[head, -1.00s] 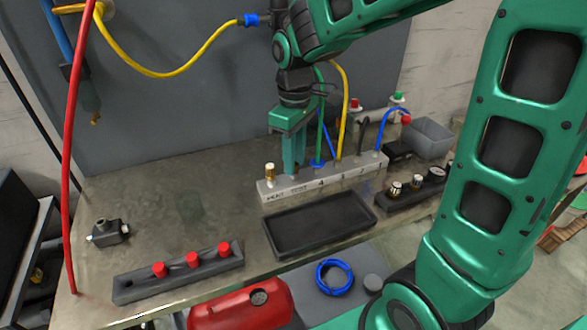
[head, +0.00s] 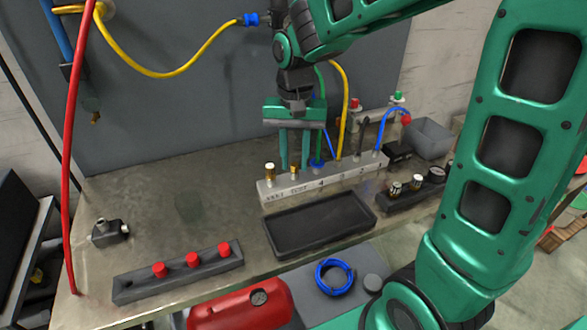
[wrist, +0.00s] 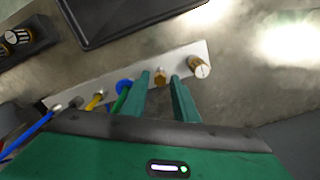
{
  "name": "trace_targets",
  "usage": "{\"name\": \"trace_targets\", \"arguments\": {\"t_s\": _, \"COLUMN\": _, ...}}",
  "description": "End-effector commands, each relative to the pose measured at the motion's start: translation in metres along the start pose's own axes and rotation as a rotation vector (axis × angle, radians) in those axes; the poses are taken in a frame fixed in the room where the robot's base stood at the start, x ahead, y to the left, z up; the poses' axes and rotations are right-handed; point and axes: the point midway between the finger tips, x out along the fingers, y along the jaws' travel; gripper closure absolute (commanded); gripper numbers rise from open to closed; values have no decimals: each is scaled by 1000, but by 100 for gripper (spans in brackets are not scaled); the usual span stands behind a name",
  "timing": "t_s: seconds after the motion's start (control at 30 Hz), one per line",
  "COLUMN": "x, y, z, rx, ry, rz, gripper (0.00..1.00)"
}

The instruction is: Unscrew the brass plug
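A pale manifold block (head: 328,180) with printed labels stands on the bench. Near its left end are two brass fittings. The outer one, a brass knob with a pale top (head: 270,170), also shows in the wrist view (wrist: 199,67). Beside it is a smaller, plain brass plug (head: 294,173). My gripper (head: 295,166) points down over this plug and is open. In the wrist view the brass plug (wrist: 160,76) appears between the two fingertips (wrist: 160,78), with a gap on each side. Whether the fingertips reach down around it is not clear.
Blue, green and yellow hoses rise from the block (wrist: 118,92) close to my fingers on the right. A black tray (head: 318,222) lies in front. A rack with red caps (head: 190,270) is front left.

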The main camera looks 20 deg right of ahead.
Motion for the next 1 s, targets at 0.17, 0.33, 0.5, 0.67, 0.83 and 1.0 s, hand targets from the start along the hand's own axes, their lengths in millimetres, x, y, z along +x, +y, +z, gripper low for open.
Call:
{"name": "trace_targets", "arguments": {"t_s": 0.17, "x": 0, "y": 0, "z": 0, "rx": 200, "ry": 0, "rz": 0, "gripper": 73}}
{"name": "trace_targets", "arguments": {"t_s": 0.33, "x": 0, "y": 0, "z": 0, "rx": 392, "ry": 0, "rz": 0, "gripper": 73}}
{"name": "trace_targets", "arguments": {"t_s": 0.5, "x": 0, "y": 0, "z": 0, "rx": 581, "ry": 0, "rz": 0, "gripper": 73}}
{"name": "trace_targets", "arguments": {"t_s": 0.67, "x": 0, "y": 0, "z": 0, "rx": 695, "ry": 0, "rz": 0, "gripper": 73}}
{"name": "trace_targets", "arguments": {"t_s": 0.83, "x": 0, "y": 0, "z": 0, "rx": 713, "ry": 0, "rz": 0, "gripper": 73}}
{"name": "trace_targets", "arguments": {"t_s": 1.0, "x": 0, "y": 0, "z": 0, "rx": 711, "ry": 0, "rz": 0, "gripper": 93}}
